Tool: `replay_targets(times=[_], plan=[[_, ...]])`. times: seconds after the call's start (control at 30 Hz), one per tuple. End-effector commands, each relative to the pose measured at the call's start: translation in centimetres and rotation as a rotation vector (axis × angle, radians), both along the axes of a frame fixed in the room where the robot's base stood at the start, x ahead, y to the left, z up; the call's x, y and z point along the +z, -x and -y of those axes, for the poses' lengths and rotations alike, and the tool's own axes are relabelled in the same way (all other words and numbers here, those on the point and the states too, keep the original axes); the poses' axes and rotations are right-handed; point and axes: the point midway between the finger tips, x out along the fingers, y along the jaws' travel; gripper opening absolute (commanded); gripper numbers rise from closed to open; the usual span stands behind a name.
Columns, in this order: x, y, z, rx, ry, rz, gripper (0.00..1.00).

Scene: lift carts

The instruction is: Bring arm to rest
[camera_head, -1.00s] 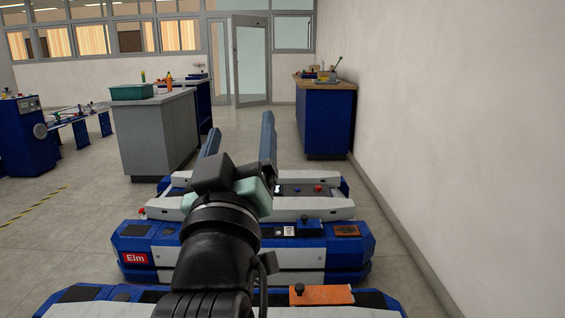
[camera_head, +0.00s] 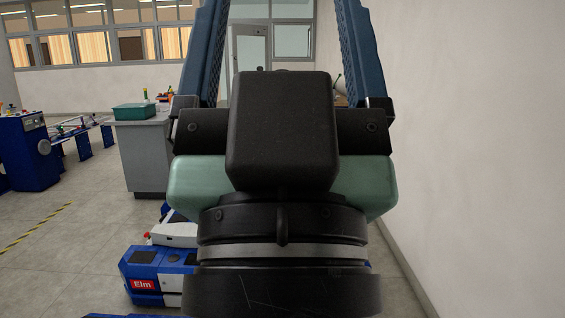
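My gripper (camera_head: 278,28) fills the middle of the view, close to the camera and pointing up and away. Its two long blue fingers stand wide apart, one at the left and one at the right, and run up to the top edge, where their tips are cut off. Only the door and back wall show between them, so the gripper looks open and empty. The black and pale green wrist hides most of what lies straight ahead.
A blue and white lift cart (camera_head: 158,272) marked Elm shows at the lower left, partly behind my arm. A grey counter (camera_head: 143,160) bears a green bin (camera_head: 134,112). Blue equipment (camera_head: 30,150) stands far left. A plain wall (camera_head: 480,150) closes the right side.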

Motion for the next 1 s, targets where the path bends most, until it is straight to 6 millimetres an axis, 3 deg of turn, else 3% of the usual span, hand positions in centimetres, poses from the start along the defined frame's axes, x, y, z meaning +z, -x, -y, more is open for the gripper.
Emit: replay_targets(times=[0.03, 0.6, 0.8, 1.0], plan=[[2.7, 0.0, 0.0, 0.0, 0.0, 0.0, 0.81], [17.1, 0.0, 0.0, 0.001, 0.001, -0.001, 0.81], [20.4, 0.0, -0.1, 0.001, 0.001, -0.001, 0.81], [21.3, 0.0, -0.1, 0.001, 0.001, -0.001, 0.81]])
